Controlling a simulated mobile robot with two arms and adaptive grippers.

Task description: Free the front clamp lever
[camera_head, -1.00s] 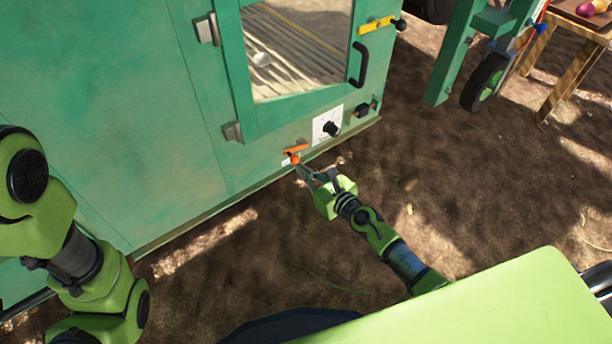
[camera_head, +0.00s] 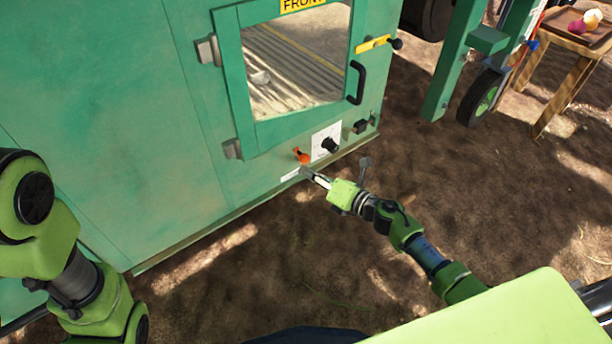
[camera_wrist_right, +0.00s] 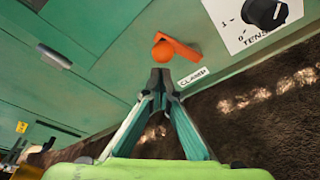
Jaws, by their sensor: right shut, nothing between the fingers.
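The orange clamp lever (camera_head: 303,156) with its round knob is on the lower green panel, left of the black dial. In the right wrist view the lever's ball knob (camera_wrist_right: 162,54) is just beyond my fingertips, and its flat orange arm runs off to the right. A white "CLAMP" label (camera_wrist_right: 193,76) is beside it. My right gripper (camera_head: 306,173) is just below the lever, and it also shows in the right wrist view (camera_wrist_right: 161,78). Its fingers are together and hold nothing; whether they touch the knob is unclear. My left gripper is out of view.
The black dial (camera_head: 329,144) on its white plate is right of the lever. Above are the green-framed window (camera_head: 299,65), its black handle (camera_head: 356,83) and a yellow latch (camera_head: 374,43). A wheel (camera_head: 482,95) and a wooden table (camera_head: 562,52) stand to the right. Bare ground lies below.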

